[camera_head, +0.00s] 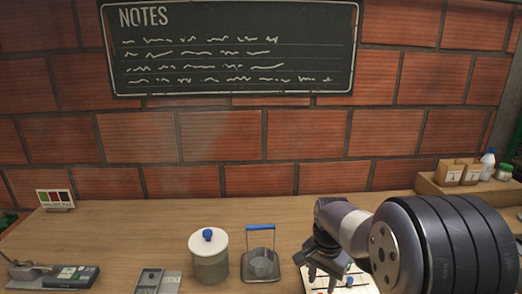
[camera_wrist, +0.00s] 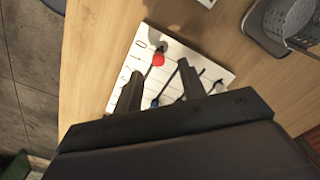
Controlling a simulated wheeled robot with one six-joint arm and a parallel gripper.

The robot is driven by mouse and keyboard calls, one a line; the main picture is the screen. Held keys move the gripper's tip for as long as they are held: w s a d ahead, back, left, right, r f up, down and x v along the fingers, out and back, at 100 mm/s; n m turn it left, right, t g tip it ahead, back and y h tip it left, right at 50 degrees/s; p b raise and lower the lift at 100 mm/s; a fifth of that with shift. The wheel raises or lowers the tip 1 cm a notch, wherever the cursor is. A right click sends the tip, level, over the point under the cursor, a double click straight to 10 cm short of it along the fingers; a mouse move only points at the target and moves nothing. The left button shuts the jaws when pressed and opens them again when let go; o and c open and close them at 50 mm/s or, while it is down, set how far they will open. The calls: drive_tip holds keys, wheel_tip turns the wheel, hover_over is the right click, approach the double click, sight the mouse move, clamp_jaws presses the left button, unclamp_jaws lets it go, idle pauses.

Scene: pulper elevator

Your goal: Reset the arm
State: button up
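My arm reaches in from the right in the head view, with my gripper (camera_head: 322,272) low over the wooden counter. In the wrist view my gripper (camera_wrist: 160,70) has its two dark fingers apart, with nothing held between them that I can see. Below it lies a white marked panel (camera_wrist: 143,48) with a red knob (camera_wrist: 158,59) near the fingers and a blue piece partly hidden. In the head view the panel (camera_head: 362,286) is mostly covered by my arm, and a blue knob (camera_head: 350,281) shows on it.
On the counter (camera_head: 130,225) stand a white-lidded canister (camera_head: 209,255), a blue-handled basket holder (camera_head: 261,262), a grey device (camera_head: 158,281) and a scale-like unit (camera_head: 75,275). Boxes and a bottle (camera_head: 487,165) sit at right. The counter's back middle is clear.

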drive_tip(key=f, duration=0.5)
drive_tip(key=shift+d, duration=0.35)
drive_tip(key=shift+w+d+r, duration=0.1)
drive_tip(key=shift+d+r, duration=0.05)
drive_tip(key=shift+d, duration=1.7)
